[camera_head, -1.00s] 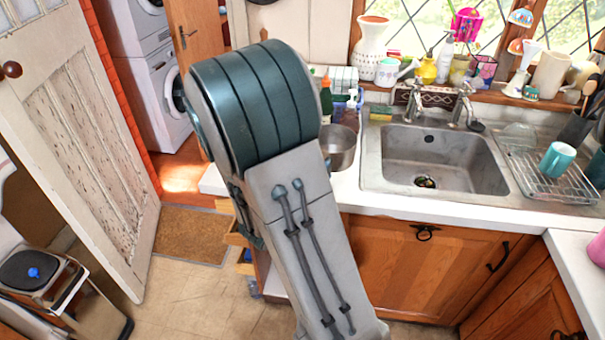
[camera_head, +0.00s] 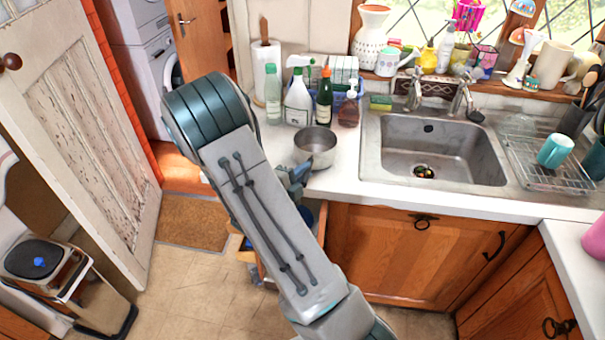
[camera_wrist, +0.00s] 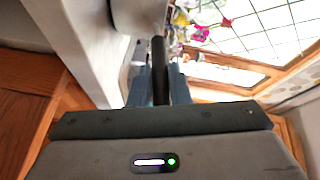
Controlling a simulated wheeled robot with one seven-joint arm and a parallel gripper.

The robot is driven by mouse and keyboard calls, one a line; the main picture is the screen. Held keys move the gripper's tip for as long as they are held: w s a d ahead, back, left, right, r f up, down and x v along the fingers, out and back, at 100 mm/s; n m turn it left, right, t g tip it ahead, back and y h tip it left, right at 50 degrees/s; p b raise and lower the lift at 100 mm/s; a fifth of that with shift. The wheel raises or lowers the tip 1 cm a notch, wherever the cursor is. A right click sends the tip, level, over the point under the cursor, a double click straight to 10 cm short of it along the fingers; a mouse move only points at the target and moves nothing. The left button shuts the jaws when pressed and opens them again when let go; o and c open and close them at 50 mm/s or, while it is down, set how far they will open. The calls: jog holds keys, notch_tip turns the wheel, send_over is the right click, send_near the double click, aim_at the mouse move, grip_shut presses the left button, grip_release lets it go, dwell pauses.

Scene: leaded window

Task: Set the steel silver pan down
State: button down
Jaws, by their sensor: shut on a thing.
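The steel silver pan (camera_head: 315,148) is upright at the counter's front left part, left of the sink. I cannot tell whether its base touches the counter or hangs just above it. My gripper (camera_head: 297,180) is at the pan's near side, partly hidden by my arm. In the wrist view, the blue fingers of my gripper (camera_wrist: 160,88) are shut on the pan's dark handle (camera_wrist: 159,65). Part of the pan's body (camera_wrist: 142,16) shows beyond the handle.
Behind the pan stand a spray bottle (camera_head: 298,98), a green bottle (camera_head: 273,95), a dark bottle (camera_head: 324,98) and a soap dispenser (camera_head: 349,106). The sink (camera_head: 440,150) is to the right. White counter (camera_head: 345,178) is bare between pan and sink.

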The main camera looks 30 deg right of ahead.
jog(key=shift+f, duration=0.25)
jog(key=c, duration=1.4)
grip_release()
jog(key=shift+o, duration=0.2)
